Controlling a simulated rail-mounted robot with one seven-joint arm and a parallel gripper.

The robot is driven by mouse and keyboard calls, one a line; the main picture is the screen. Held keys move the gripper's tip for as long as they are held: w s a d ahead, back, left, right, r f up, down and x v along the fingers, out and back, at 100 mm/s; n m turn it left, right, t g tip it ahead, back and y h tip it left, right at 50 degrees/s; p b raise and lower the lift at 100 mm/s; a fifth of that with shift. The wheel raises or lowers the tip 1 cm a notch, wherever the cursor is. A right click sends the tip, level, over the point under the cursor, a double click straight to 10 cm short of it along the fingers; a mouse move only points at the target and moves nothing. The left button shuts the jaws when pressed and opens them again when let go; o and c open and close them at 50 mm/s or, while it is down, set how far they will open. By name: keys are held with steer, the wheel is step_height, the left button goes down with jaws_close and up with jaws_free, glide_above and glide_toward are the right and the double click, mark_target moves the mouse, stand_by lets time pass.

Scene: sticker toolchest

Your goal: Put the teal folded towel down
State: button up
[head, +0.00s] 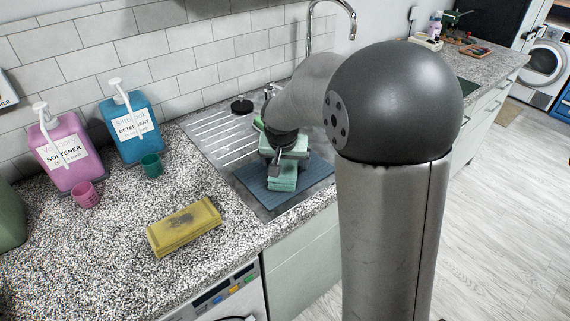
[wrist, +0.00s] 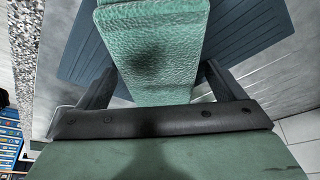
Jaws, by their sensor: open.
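The teal folded towel (head: 283,180) lies on a blue ribbed mat (head: 318,176) in the sink area. In the wrist view the towel (wrist: 152,55) runs up from between my fingers, over the blue mat (wrist: 84,48). My gripper (head: 277,166) is low over the towel, pointing down. In the wrist view my gripper (wrist: 158,70) is open, with one dark finger on each side of the towel and a small gap beside each. The towel's near end is hidden by the gripper's body.
A faucet (head: 330,8) rises behind the sink. Counter around the yellow cloth is clear.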

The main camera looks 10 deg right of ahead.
steer(key=c, duration=1.1)
steer(key=shift+c, duration=0.5)
steer(key=shift+r, duration=0.1)
